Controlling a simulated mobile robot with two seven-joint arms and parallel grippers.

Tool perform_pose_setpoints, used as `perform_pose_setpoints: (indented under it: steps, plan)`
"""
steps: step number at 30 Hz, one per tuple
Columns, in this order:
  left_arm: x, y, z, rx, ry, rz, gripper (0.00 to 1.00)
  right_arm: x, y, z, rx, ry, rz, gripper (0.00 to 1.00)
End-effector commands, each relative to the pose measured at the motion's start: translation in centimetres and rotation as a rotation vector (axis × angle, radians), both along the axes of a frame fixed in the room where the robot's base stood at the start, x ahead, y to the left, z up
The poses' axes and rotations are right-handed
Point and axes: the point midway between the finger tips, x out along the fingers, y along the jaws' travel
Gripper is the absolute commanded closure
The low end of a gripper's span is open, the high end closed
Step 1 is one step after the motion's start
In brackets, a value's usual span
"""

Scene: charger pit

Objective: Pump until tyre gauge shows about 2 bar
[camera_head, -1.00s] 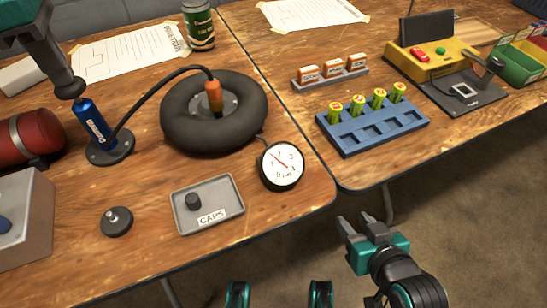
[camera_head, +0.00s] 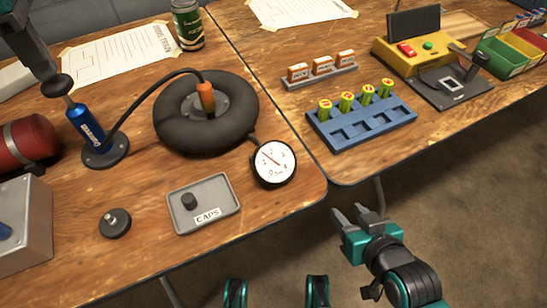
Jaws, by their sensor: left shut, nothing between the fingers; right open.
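The blue pump (camera_head: 87,124) stands on the left table. Its dark knob (camera_head: 57,86) is raised on a short bare rod above the body. My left gripper (camera_head: 48,74) is shut and empty, with its tip right at the top of the knob; I cannot tell whether they touch. A black hose runs from the pump to the orange valve fitting (camera_head: 207,97) on the black tyre (camera_head: 181,137). The round white gauge (camera_head: 273,164) lies beside the tyre, its red needle pointing up-left; the numbers are too small to read surely. My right gripper (camera_head: 352,212) is open and empty beyond the table edge.
A grey caps tray (camera_head: 221,189) and a black disc (camera_head: 115,223) lie at the table's front. A red cylinder (camera_head: 30,142) and grey box (camera_head: 30,215) are left of the pump. A blue battery rack (camera_head: 345,139) and yellow charger (camera_head: 385,57) are on the right table.

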Motion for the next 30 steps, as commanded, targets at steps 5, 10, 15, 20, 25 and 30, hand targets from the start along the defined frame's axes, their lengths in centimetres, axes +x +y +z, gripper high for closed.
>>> perform_pose_setpoints:
  steps: [5,10,15,20,25,30]
  plan:
    - [0.0,0.0,-1.1,0.001,0.000,0.000,1.00,0.1,0.0,-0.8,0.000,-0.004,0.000,0.57]
    - [0.0,0.0,-2.2,0.000,0.001,0.000,1.00,0.1,0.0,-1.6,0.000,-0.005,-0.001,0.57]
    - [0.0,0.0,-3.2,0.001,0.003,0.000,1.00,0.1,0.0,-2.5,0.000,-0.006,-0.001,0.57]
    - [0.0,0.0,-3.1,0.001,0.003,0.000,1.00,0.1,0.0,-2.3,0.000,-0.004,0.000,0.57]
    - [-0.1,0.0,-2.0,0.000,0.002,0.000,1.00,0.1,0.0,-1.5,0.000,-0.005,-0.001,0.57]
    - [0.0,0.0,-0.4,0.000,0.002,0.000,1.00,0.1,0.0,-0.3,0.000,-0.005,-0.001,0.57]
